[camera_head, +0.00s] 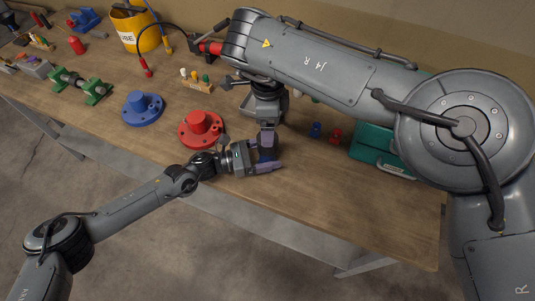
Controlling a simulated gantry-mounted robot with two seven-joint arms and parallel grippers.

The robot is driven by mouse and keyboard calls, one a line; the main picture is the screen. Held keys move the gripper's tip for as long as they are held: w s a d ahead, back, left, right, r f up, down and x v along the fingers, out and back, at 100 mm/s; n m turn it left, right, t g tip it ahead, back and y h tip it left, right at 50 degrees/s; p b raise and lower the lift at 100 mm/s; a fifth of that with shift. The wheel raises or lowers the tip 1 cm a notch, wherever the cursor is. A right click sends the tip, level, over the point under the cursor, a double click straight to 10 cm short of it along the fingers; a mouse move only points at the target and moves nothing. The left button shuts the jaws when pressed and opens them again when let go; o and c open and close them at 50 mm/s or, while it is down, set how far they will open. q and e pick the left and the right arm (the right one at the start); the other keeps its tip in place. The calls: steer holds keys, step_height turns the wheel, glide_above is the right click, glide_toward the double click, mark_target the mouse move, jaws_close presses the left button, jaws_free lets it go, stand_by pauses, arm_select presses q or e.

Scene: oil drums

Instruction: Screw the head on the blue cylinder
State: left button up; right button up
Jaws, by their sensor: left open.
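My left gripper (268,158) is low over the table's front edge, its fingers spread and pointing right. My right gripper (267,140) reaches down from above to the same spot, and its fingertips overlap the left gripper's in the picture. A small dark blue piece (265,155) shows between the fingers; I cannot tell whether it is the blue cylinder or whether either gripper touches it. The head cannot be made out. A blue flanged piece (142,107) with a raised round hub stands at the left on the table, apart from both grippers.
A red flanged piece (201,130) stands close left of the grippers. Small blue (316,130) and red (336,136) pieces and a teal case (372,148) are to the right. A yellow bucket (136,30) stands at the back. The front right of the table (380,210) is clear.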

mark_target(267, 155)
arm_select(q)
steer(key=shift+d, duration=0.1)
jaws_close()
arm_select(e)
steer(key=n, duration=0.2)
steer(key=shift+s+a+f+n, duration=0.15)
steer(key=shift+a+n, duration=0.15)
steer(key=shift+n, duration=0.1)
steer(key=n, duration=0.4)
steer(key=shift+s+a+f, duration=0.1)
steer(key=shift+a+f, duration=0.05)
steer(key=shift+f, duration=0.1)
steer(key=shift+d+r+n, duration=0.1)
steer(key=shift+d+n, duration=0.15)
steer(key=shift+n, duration=0.85)
steer(key=shift+w+d+r, duration=0.2)
steer(key=shift+w+r, duration=0.05)
steer(key=shift+r, duration=0.05)
steer(key=shift+f, duration=0.1)
steer(key=shift+f, duration=3.9)
